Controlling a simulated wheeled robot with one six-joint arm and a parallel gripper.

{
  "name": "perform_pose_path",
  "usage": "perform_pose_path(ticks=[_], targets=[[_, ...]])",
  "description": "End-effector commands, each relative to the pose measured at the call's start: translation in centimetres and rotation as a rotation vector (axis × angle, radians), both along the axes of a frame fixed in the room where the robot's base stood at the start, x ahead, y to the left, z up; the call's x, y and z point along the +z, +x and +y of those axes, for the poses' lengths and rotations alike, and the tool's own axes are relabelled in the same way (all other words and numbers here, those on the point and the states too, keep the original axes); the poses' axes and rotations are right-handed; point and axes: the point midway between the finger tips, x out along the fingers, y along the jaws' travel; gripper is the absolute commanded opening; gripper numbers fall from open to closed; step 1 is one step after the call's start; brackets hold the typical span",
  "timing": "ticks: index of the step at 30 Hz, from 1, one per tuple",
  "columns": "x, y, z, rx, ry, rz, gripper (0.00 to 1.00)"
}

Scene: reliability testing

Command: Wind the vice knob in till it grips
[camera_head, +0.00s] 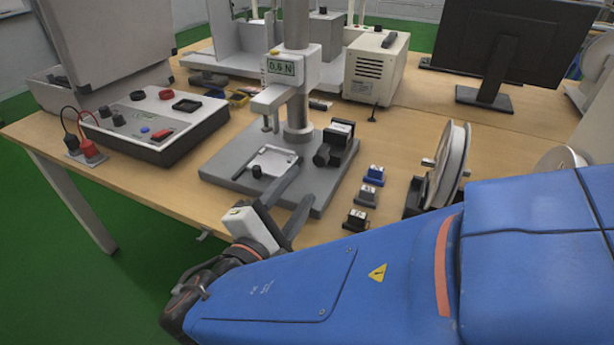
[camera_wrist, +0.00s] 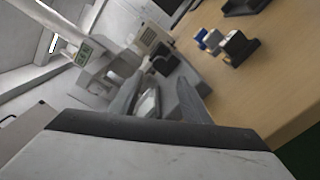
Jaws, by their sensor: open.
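The test stand's grey base plate (camera_head: 222,172) carries a small pale vice (camera_head: 272,160) under the force gauge head. A small black knob (camera_head: 257,171) sits at the vice's front edge. My gripper (camera_head: 303,186) is open, its two grey fingers reaching over the front right of the base plate, just right of the knob. Nothing shows held between them. In the wrist view my gripper (camera_wrist: 160,80) spreads its fingers around a pale part that looks like the vice (camera_wrist: 148,104). I cannot make out the knob there, and contact cannot be told.
The column and gauge (camera_head: 283,68) rise behind the vice. A black motor-like unit (camera_head: 338,137) stands on the plate's right. Small blocks (camera_head: 367,194) and a reel (camera_head: 452,165) lie further right. A grey control box (camera_head: 155,125) is at left.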

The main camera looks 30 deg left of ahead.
Motion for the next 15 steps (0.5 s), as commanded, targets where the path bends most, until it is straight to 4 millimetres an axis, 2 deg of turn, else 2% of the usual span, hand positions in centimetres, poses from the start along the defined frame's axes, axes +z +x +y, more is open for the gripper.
perform_pose_path(ticks=[9,15], targets=[[0.1,-5.3,-0.4,0.004,0.0,0.0,0.43],[0.1,-7.5,-0.7,0.002,0.0,0.0,0.43]])
